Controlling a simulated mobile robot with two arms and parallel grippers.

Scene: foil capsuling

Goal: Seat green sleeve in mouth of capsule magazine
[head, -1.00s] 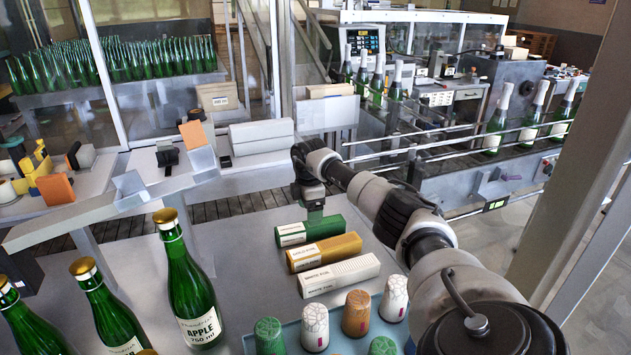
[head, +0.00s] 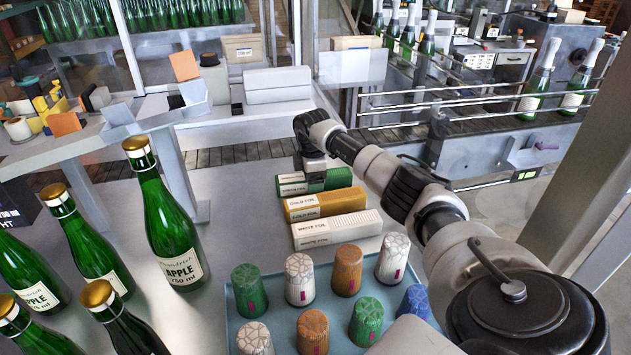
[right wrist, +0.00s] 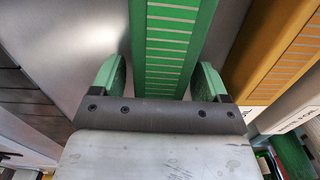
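The green foil sleeve (head: 337,177), a long green box with white labels at its near end, lies on the grey table in the head view. In the right wrist view the green sleeve (right wrist: 171,45) shows as a striped green bar running between my fingers. My right gripper (right wrist: 165,72) is open, with one green-padded finger on each side of the sleeve and a small gap visible. In the head view my right gripper (head: 312,165) is at the sleeve, its fingertips largely hidden. I cannot pick out the capsule magazine for sure. My left gripper is not in view.
The gold foil box (head: 328,203) and white foil box (head: 340,228) lie in front of the sleeve. A blue tray (head: 225,310) holds several coloured capsules. Several green bottles (head: 168,225) stand at left. A bench (head: 105,145) with fixtures stands behind; a bottle conveyor is back right.

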